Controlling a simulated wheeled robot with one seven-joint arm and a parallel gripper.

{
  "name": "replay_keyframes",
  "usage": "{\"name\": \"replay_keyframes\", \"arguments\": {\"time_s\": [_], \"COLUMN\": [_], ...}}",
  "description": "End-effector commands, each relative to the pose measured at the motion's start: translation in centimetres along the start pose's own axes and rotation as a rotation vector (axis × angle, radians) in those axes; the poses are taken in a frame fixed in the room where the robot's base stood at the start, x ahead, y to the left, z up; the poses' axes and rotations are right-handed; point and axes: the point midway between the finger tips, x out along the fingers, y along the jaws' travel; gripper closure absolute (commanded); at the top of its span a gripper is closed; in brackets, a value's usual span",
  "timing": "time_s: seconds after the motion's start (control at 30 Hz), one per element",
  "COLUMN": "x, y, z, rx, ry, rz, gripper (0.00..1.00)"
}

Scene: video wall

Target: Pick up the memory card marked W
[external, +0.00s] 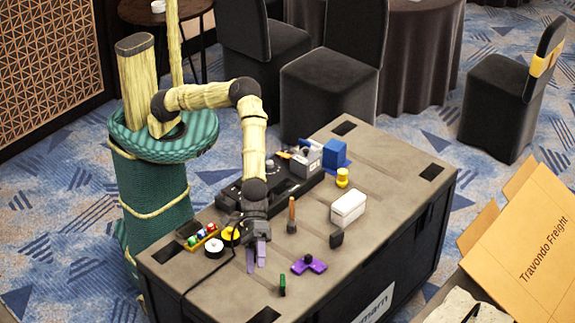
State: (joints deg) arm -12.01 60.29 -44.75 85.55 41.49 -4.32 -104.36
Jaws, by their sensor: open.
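My gripper (256,267) points down over the near left part of the dark case top (376,150), with its two purple fingers apart and nothing seen between them. No letter W is readable in this view, so I cannot tell which item is the memory card. A small dark block (336,239) stands to the right of my gripper. A small thin green piece (282,284) stands to its lower right. A flat purple piece (308,265) lies between these two, right of the fingers.
A white box (348,207), a wooden-handled tool (292,215), a yellow cylinder (342,177) and a blue block (335,154) stand farther back. A tray of colored balls (202,237) and a white roll (214,248) lie left. An open carton (520,245) is at right.

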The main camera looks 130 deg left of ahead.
Motion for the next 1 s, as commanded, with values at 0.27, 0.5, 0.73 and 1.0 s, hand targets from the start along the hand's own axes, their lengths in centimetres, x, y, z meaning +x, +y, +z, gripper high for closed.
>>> {"name": "replay_keyframes", "arguments": {"time_s": [0.27,0.5,0.73,1.0], "x": [-1.2,-8.1,-15.7,-21.9], "y": [-1.4,-5.8,-7.2,-6.0], "z": [-12.8,-24.8,-30.3,-30.5], "rx": [-0.347,-0.797,-1.207,-1.561], "ry": [0.357,0.686,0.926,1.093], "rz": [-0.190,-0.308,-0.334,-0.334], "gripper": [0.31,0.31,0.31,0.31]}}
